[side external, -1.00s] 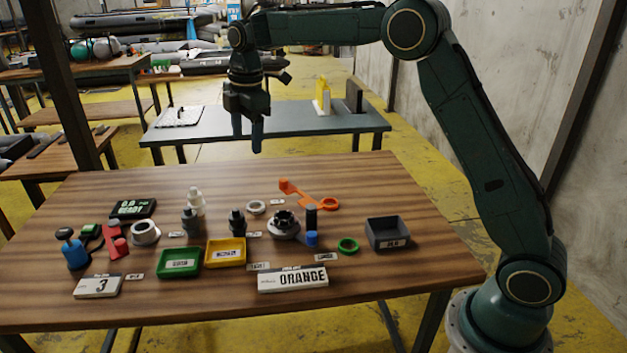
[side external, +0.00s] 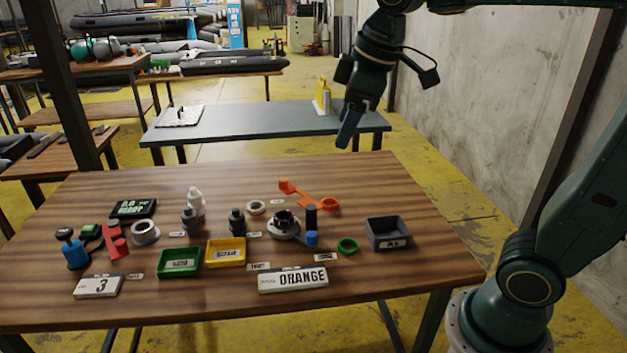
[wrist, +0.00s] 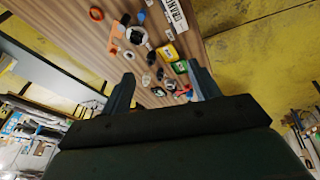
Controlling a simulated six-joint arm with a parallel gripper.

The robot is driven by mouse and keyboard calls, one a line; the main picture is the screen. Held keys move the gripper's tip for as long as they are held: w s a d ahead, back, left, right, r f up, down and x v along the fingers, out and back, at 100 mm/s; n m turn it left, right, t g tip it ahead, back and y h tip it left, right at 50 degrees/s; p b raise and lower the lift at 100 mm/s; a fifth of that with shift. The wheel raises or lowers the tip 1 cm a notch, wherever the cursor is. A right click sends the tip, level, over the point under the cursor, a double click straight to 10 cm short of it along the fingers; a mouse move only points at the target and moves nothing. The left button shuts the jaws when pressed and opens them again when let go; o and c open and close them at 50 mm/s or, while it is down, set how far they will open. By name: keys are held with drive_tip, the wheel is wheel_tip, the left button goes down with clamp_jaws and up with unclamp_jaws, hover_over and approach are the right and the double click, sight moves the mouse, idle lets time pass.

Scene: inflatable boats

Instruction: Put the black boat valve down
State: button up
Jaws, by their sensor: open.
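My gripper (side external: 349,130) hangs well above the far right part of the wooden table, tilted, its jaws open and empty. In the wrist view its two fingers (wrist: 160,72) are spread apart with nothing between them. A black valve in a pale grey ring (side external: 284,222) stands on the table right of centre; it also shows in the wrist view (wrist: 137,35). A small black valve (side external: 237,222) stands upright to its left, and a dark grey one (side external: 190,220) further left. I cannot tell which of these is the task's black boat valve. My gripper touches none of them.
A green tray (side external: 179,262), a yellow tray (side external: 226,252) and a dark grey bin (side external: 388,233) sit on the table. An "ORANGE" sign (side external: 293,279) stands at the front. Orange straps (side external: 310,194) lie behind. The table's right front is clear.

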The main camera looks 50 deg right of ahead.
drive_tip(key=s+f+m, duration=0.3)
drive_tip(key=s, duration=0.4)
drive_tip(key=s+f+m+t, duration=0.1)
drive_tip(key=s+f+m, duration=0.1)
drive_tip(key=s, duration=0.5)
drive_tip(key=shift+f+m+t, duration=0.3)
drive_tip(key=shift+f+m, duration=0.1)
drive_tip(key=shift+f, duration=0.2)
